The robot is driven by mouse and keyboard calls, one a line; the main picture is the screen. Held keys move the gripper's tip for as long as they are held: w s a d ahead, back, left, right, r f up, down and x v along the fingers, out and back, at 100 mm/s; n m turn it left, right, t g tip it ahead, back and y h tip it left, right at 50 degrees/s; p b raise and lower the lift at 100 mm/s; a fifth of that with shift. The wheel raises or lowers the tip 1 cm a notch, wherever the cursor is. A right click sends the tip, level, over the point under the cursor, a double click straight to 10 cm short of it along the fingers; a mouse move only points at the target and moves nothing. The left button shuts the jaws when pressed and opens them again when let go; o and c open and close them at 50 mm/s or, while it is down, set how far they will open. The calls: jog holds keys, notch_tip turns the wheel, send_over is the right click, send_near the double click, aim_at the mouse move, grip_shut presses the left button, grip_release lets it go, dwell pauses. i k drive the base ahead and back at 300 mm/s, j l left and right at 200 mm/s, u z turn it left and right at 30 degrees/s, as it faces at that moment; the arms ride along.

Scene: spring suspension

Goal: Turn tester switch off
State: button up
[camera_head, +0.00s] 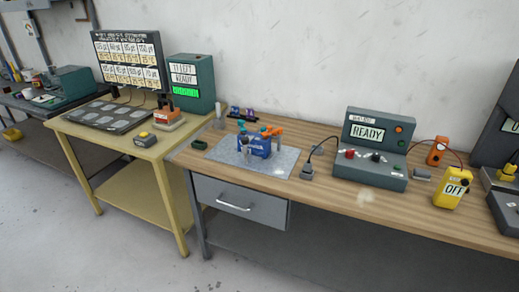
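A dark grey-green tester box (369,147) stands on the wooden workbench, right of the middle. Its upright panel has a lit READY display (368,133), an orange-red lamp and a green lamp. Its sloped front has a red knob (350,154) and a dark knob or switch (376,157); its setting is too small to read. A yellow handheld box (452,194) labelled OFF stands to the right of the tester, with a cable rising from it. I cannot tell which control is the tester switch. My gripper is not in view.
A grey mat (222,155) with a blue tool holder (257,146) lies left of the tester. A black plug (307,171) and an orange device (436,151) flank the tester. A yellow table (165,147) with screens stands at left. Floor in front is clear.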

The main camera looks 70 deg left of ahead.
aim_at(349, 154)
jog(key=u, duration=1.75)
jog(key=i+u, duration=0.25)
jog(key=i, duration=0.25)
jog(key=i+l+u, duration=0.1)
jog(key=i+u, duration=0.15)
jog(key=i, duration=0.25)
jog(key=i+l+u, duration=0.25)
jog(key=i, duration=0.3)
jog(key=i+l+u, duration=0.3)
jog(key=i, duration=0.15)
jog(key=j, duration=0.05)
